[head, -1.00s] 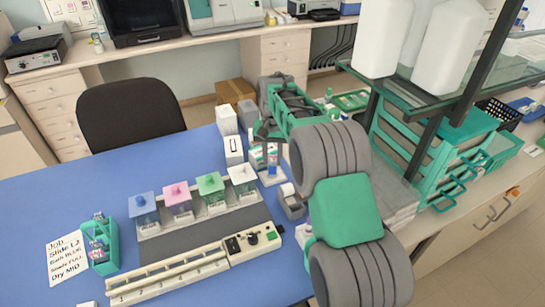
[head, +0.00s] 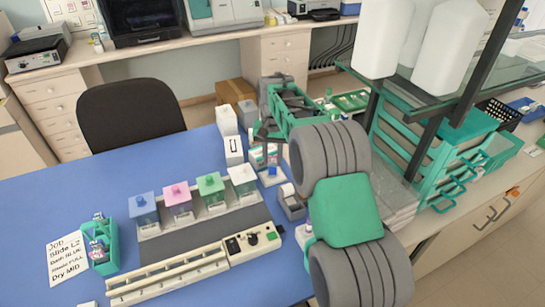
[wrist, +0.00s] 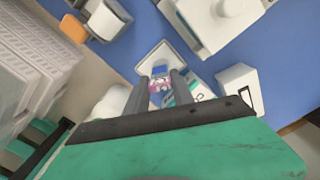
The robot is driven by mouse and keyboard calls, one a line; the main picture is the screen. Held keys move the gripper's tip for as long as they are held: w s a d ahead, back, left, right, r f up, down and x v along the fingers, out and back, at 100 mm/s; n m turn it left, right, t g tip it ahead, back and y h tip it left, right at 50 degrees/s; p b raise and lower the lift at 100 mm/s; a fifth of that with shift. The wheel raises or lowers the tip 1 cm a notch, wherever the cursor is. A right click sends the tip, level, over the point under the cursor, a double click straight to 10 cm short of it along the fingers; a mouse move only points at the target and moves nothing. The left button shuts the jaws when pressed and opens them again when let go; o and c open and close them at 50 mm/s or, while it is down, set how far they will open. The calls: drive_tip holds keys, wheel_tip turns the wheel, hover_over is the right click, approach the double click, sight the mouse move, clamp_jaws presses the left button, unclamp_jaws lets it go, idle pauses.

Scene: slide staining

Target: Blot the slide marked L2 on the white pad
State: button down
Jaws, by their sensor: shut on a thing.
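My gripper (wrist: 168,82) is shut on a slide (wrist: 158,86) with pink-purple colour on it; its marking is too small to read. In the wrist view the slide sits between the two dark fingers. A small square white pad (wrist: 150,53) lies just beyond the fingertips. I cannot tell whether the slide touches it. In the head view the pad (head: 272,181) stands at the right of the blue table, and my arm partly hides the gripper and slide there.
White boxes (head: 234,150) and a teal-labelled carton (wrist: 202,88) stand close beside the gripper. Lidded baths (head: 210,188), a long staining device (head: 170,277), a teal slide rack (head: 100,262) and a job card (head: 68,258) lie left. A shelf stands right.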

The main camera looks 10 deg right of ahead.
drive_tip(key=shift+r+p, duration=2)
drive_tip(key=shift+r, duration=0.95)
